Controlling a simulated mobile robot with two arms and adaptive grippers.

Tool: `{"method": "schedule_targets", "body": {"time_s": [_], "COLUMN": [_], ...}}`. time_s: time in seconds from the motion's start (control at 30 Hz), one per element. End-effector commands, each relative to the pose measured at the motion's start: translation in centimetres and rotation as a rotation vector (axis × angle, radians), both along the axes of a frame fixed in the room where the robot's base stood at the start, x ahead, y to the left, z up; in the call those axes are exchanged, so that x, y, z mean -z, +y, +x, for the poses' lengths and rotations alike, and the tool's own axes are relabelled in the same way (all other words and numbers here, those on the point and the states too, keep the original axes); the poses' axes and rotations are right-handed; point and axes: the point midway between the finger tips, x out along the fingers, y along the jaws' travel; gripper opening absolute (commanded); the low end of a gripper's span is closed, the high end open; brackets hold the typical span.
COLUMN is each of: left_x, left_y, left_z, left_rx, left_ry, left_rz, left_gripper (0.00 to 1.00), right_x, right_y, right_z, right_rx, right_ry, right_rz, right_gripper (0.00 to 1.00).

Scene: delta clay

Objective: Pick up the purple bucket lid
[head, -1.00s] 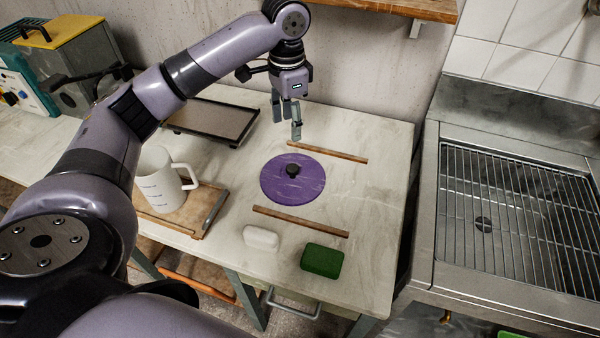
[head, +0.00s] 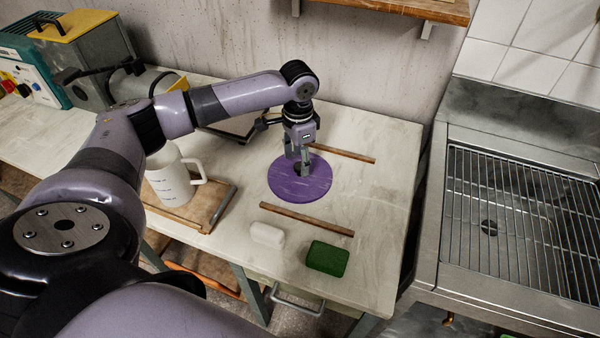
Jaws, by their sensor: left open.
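The purple bucket lid (head: 289,186) is a flat round disc. It lies on the pale worktop between two thin wooden strips. Its dark knob (head: 298,169) is in the middle, partly hidden behind my left gripper's fingers. My left gripper (head: 300,169) points down over the lid's centre, with its fingertips at the knob. The fingers are open, around or just beside the knob; the view does not show whether they touch it. My right gripper is not in view.
Wooden strips lie behind (head: 343,153) and in front (head: 307,219) of the lid. A white block (head: 267,234) and a green block (head: 327,258) lie nearer. A white jug (head: 172,182) stands on a wooden board at left. A steel sink with a grid (head: 520,220) is at right.

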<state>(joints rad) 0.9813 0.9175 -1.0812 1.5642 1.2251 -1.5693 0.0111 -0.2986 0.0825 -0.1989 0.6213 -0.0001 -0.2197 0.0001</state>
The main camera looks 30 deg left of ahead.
Motion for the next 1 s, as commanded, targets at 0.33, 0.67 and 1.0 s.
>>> {"method": "schedule_targets", "body": {"time_s": [0.33,0.67,1.0], "left_x": [3.6,3.5,3.5], "left_y": [-0.2,-0.3,-0.2], "left_z": [0.2,0.2,0.2], "left_rx": [0.002,0.001,0.001], "left_ry": [0.001,0.001,0.001], "left_rz": [0.001,0.001,0.001], "left_gripper": [0.51,0.41,0.18], "right_x": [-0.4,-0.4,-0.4], "right_y": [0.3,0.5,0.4], "right_z": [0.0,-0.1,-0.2], "right_rx": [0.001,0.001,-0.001], "right_ry": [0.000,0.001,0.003], "right_rz": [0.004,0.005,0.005], "right_gripper": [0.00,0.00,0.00]}}
